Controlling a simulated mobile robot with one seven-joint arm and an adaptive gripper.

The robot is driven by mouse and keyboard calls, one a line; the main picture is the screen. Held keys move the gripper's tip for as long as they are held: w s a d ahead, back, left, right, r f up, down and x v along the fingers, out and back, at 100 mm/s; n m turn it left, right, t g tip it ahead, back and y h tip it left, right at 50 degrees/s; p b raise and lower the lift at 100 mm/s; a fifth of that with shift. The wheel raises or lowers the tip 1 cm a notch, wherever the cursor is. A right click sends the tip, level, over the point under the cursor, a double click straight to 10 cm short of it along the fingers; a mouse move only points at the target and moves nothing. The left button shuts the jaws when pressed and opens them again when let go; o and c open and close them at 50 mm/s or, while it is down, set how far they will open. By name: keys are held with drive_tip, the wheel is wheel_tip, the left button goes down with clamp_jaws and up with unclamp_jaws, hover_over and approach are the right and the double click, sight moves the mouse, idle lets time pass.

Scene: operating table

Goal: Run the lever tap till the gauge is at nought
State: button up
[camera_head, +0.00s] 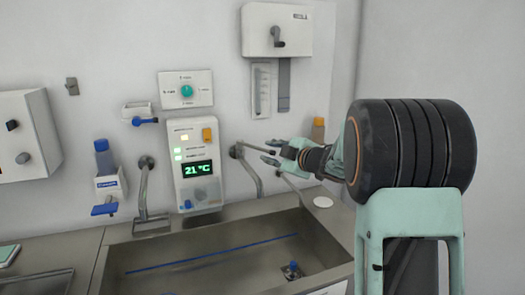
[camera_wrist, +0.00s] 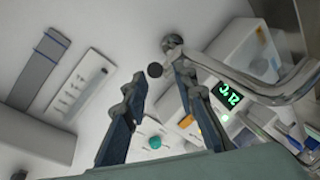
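The right wall tap (camera_head: 252,174) has a bent metal spout over the sink. In the wrist view its spout (camera_wrist: 262,94) crosses at right, below a round wall mount (camera_wrist: 172,42). A dark round knob (camera_wrist: 155,70), seemingly the lever's end, shows between my fingertips. My gripper (camera_head: 268,154) is open, its fingers apart, close in front of the tap; contact cannot be told. In the wrist view my gripper (camera_wrist: 158,82) shows two spread blue-grey fingers. A pale upright scale (camera_head: 261,91), perhaps the gauge, hangs above the tap; its reading is too small to tell.
A control panel (camera_head: 197,168) reads 21 °C left of the tap. Another tap (camera_head: 144,190) stands farther left. An orange-capped bottle (camera_head: 318,130) is behind my gripper. A crank box (camera_head: 277,30) hangs above.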

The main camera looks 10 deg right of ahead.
sight(265, 151)
drive_tip(key=shift+x, duration=2.25)
clamp_jaws()
